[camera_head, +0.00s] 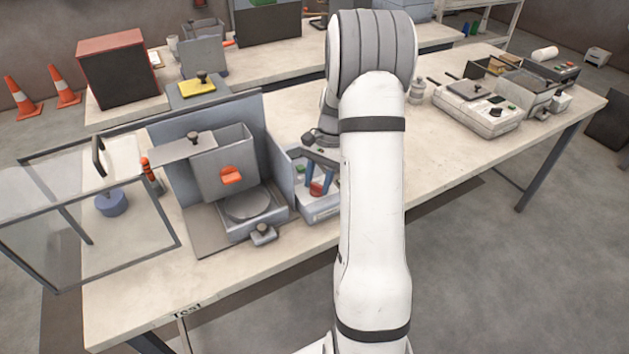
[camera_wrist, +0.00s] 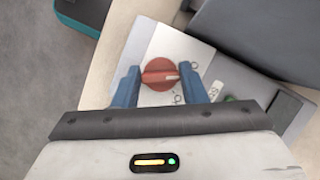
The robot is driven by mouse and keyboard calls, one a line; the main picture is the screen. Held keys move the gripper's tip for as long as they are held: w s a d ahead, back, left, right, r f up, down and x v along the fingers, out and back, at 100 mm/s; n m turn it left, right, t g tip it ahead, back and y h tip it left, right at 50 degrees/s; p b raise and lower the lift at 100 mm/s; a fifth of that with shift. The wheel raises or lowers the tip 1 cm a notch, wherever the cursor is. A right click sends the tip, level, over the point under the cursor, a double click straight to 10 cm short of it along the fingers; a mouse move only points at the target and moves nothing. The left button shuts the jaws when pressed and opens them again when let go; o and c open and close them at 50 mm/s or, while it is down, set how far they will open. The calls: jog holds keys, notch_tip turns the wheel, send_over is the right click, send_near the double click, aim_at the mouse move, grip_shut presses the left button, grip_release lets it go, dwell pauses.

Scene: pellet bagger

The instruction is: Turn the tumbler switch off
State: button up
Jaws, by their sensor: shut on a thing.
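A red round switch knob (camera_wrist: 158,76) with a raised bar sits on a pale panel (camera_wrist: 165,45) in the wrist view. A pale mark on the bar's end points right. Small dark symbols are printed on the panel right of and below the knob; they are too small to read surely. My gripper (camera_wrist: 160,71) has its blue fingers on either side of the knob and is shut on it.
An open clear-paned door (camera_head: 90,225) juts over the table's left front. Other devices (camera_head: 478,108) stand at the right. Bare tabletop (camera_head: 130,295) lies at the front left.

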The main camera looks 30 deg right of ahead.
jog(key=shift+w+d, duration=0.1)
jog(key=shift+d, duration=0.05)
dwell(0.4)
jog(key=o, duration=0.8)
jog(key=shift+o, duration=1)
jog(key=v, duration=0.7)
jog(key=shift+r+b, duration=0.35)
jog(key=shift+r, duration=0.05)
